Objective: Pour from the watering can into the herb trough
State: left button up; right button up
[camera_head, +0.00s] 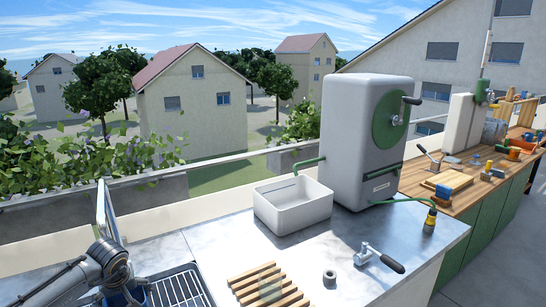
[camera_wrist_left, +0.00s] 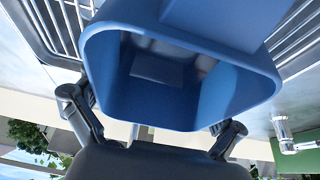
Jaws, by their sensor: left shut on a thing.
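My left gripper (camera_head: 122,290) is at the bottom left of the head view, over the near end of the counter. In the left wrist view its two fingers (camera_wrist_left: 153,118) are on either side of a blue open-mouthed vessel (camera_wrist_left: 225,88), and it is shut on it. This seems to be the watering can; no spout can be made out. A little of its blue shows under the gripper in the head view (camera_head: 124,299). Grey troughs (camera_head: 150,193) with leafy plants run along the railing at the left, apart from the gripper. My right gripper is not in view.
A slotted metal drainer (camera_head: 184,288) lies just right of the gripper. A white tub (camera_head: 293,220), a grey machine (camera_head: 350,140), a wooden slatted rack (camera_head: 264,288) and a black-handled tool (camera_head: 378,258) stand on the counter. Bare metal lies between drainer and tub.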

pick_arm(q)
jog(key=shift+w+r, duration=0.15)
jog(key=shift+r, duration=0.3)
